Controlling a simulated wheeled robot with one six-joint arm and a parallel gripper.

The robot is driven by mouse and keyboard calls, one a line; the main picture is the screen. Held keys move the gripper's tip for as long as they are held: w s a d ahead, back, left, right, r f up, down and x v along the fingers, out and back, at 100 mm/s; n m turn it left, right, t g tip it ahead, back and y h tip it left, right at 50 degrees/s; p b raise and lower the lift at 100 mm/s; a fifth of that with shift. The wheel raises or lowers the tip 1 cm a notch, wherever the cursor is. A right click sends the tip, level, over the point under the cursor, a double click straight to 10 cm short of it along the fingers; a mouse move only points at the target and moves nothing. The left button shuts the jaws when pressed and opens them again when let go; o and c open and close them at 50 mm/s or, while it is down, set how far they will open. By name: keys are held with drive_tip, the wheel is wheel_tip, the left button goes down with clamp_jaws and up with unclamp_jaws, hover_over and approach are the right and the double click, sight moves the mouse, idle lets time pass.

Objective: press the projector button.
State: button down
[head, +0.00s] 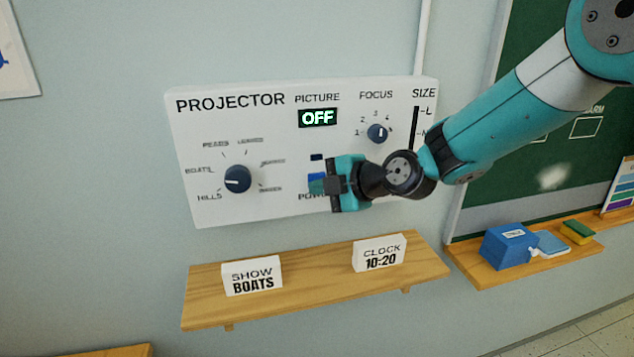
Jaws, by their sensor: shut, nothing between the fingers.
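The white projector panel (225,128) is fixed on the wall. Its PICTURE display (317,118) reads OFF in green. A blue button (316,183) shows in part above the POWER lettering, and my gripper covers its right side. My gripper (332,184) is shut and empty in front of the panel's lower middle. I cannot tell whether it touches the button. A large dark knob (238,179) sits at the left among picture names, its mark toward the left. A smaller focus knob (377,133) sits at the upper right. The lower size slider is hidden behind my arm.
A wooden shelf (320,288) below the panel holds a SHOW BOATS sign (252,276) and a CLOCK 10:20 sign (379,254). A green chalkboard (545,185) is at the right, with a blue box (509,248) and a sponge (577,232) on its ledge.

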drive_tip(key=shift+s+d+b, duration=0.1)
drive_tip(key=shift+s+b, duration=0.25)
drive_tip(key=shift+b, duration=0.1)
drive_tip(key=s+d+b, duration=0.1)
drive_tip(key=s+b, duration=0.2)
drive_tip(key=s, duration=0.2)
drive_tip(key=shift+s+d+b, duration=0.3)
drive_tip(key=shift+s+d, duration=0.05)
drive_tip(key=shift+s, duration=0.05)
idle(1.1)
